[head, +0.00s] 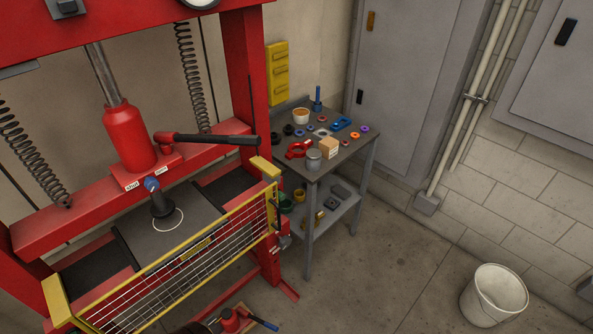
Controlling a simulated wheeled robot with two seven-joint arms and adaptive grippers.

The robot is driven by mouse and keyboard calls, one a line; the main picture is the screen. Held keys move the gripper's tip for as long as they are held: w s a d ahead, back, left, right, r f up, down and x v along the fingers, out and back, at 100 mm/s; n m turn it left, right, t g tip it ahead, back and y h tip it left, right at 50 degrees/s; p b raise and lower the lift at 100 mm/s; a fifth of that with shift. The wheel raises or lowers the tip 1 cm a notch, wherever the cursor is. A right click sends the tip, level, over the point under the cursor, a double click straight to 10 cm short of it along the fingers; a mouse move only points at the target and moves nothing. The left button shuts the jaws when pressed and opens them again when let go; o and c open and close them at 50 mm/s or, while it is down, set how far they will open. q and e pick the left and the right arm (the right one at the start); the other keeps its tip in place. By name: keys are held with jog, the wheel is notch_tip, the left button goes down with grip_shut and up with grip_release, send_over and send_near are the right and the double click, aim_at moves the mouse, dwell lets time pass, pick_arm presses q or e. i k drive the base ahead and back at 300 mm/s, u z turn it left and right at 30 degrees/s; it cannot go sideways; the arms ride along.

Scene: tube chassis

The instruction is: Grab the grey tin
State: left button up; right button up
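A small grey tin (314,160) stands upright near the front corner of the grey side table (357,164). A wooden-coloured box (330,148) stands close to its right, and a red clamp-like part (298,149) lies just to its left. Neither of my grippers shows in the head view.
A red press (250,80) with a yellow-framed mesh guard (190,262) fills the left side. Rings, a blue part (341,123) and an orange-white bowl (301,116) crowd the tabletop. A white bucket (494,295) stands at right. The floor (390,270) before the table is clear.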

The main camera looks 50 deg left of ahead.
aim_at(313, 154)
jog(key=u, duration=1.35)
